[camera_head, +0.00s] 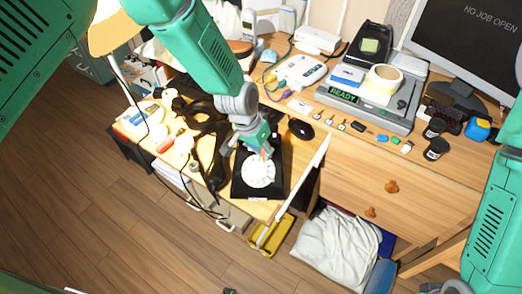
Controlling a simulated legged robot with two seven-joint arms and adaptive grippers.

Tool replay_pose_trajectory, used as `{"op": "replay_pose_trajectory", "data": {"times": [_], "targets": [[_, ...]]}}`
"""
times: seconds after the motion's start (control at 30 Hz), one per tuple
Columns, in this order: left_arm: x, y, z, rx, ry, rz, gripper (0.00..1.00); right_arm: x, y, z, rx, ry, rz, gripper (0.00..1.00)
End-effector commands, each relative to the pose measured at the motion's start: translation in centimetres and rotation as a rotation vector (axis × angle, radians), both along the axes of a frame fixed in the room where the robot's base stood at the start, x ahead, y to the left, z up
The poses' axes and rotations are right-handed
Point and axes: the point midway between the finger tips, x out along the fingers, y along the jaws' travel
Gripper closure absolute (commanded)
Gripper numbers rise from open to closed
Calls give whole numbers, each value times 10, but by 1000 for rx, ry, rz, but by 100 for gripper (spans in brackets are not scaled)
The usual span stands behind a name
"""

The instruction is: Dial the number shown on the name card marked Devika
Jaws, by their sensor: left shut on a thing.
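A black desk phone with a round white dial (258,173) lies on the lower wooden surface, left of centre. My left gripper (264,153) points down at the dial's upper edge. It is shut on a small orange thing, mostly hidden between the fingers. I cannot tell whether its tip touches the dial. A small white card (299,106) lies on the desk, its writing too small to read. I cannot make out the name Devika anywhere. My right arm enters at the right edge; its gripper is not clearly in view.
A black coiled object (215,150) lies left of the phone, a black mouse (300,129) right of it. A grey machine reading READY (345,97) holds a tape roll (383,78). A monitor (475,45) stands at right. A white bag (335,250) is below.

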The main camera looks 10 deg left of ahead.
Motion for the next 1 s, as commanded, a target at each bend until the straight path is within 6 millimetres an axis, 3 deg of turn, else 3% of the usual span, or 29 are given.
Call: {"op": "replay_pose_trajectory", "data": {"times": [1.0], "targets": [[-10, -17, -6, -1, 1, 0, 100, 0, 0, 2, 0, 0, 0, 53]]}}
